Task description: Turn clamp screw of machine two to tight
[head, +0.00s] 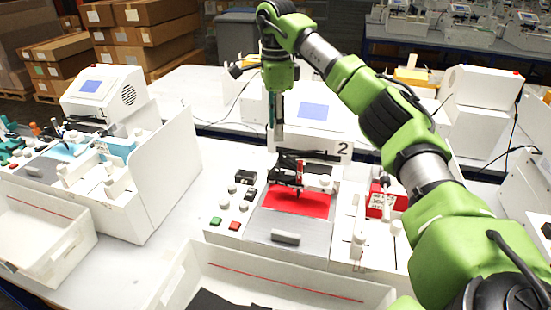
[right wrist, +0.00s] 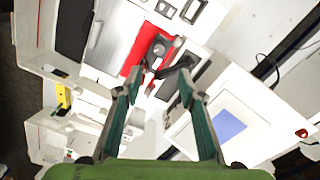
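Machine two (head: 285,238) is the white plotter with a "2" label (head: 343,149). It has a red sheet (head: 300,202) on its bed and a dark pen carriage (head: 287,166) with a red pen (head: 300,181) above the sheet. My right gripper (head: 274,125) points down, behind and above the carriage. In the right wrist view its two teal fingers (right wrist: 158,78) are spread apart, with the carriage (right wrist: 162,52) showing beyond the tips. A round grey knob (right wrist: 158,49) shows on the carriage; I cannot tell whether it is the clamp screw. My left gripper is out of view.
A white open bin (head: 270,283) stands in front of machine two. Another plotter with a tall white side panel (head: 155,170) stands at left. A red box (head: 381,203) and white posts are right of the bed. Green and red buttons (head: 235,225) are at front left.

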